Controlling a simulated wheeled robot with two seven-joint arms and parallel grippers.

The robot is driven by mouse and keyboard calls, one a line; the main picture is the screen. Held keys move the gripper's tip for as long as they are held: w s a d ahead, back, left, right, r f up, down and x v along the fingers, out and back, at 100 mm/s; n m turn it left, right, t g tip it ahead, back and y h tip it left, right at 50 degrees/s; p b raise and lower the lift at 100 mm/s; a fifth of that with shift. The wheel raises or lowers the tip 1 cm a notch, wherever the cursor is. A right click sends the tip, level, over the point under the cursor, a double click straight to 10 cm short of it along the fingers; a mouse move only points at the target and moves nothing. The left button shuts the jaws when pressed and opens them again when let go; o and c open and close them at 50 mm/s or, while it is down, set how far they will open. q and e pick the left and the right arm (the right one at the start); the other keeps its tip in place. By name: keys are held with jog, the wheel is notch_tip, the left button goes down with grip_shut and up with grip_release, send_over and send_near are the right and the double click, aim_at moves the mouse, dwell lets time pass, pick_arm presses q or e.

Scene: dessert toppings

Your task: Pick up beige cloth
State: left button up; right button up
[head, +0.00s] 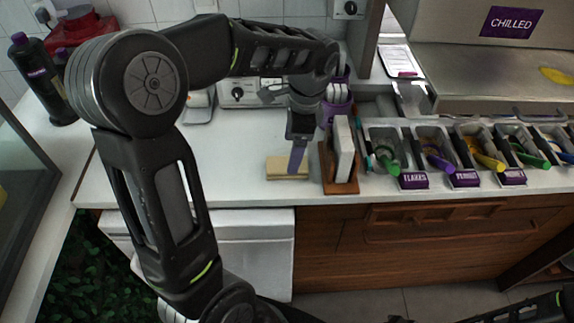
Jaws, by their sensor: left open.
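The beige cloth (276,169) lies folded flat near the front edge of the white counter, left of the wooden holder. My left gripper (297,163) reaches down from above with its fingers over the right half of the cloth, hiding part of it. The left gripper is open, seen nearly edge-on. I cannot tell whether its fingertips touch the cloth. Only part of my right arm shows at the bottom right, and its gripper is not visible.
A wooden holder (340,187) with white cards stands just right of the cloth. Topping bins with coloured-handled scoops (437,160) line the counter further right. A purple container (338,105) stands behind. The counter (170,170) left of the cloth is clear. Dark bottles (40,80) stand at the far left.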

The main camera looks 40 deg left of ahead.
aim_at(287, 163)
pick_arm(q)
jog(key=f, duration=0.3)
jog(key=a+f, duration=0.1)
jog(key=f, duration=0.1)
jog(key=shift+s+p, duration=0.25)
jog(key=shift+p, duration=0.1)
jog(key=shift+d, duration=0.1)
jog(key=shift+c, duration=0.3)
jog(key=c, duration=1.4)
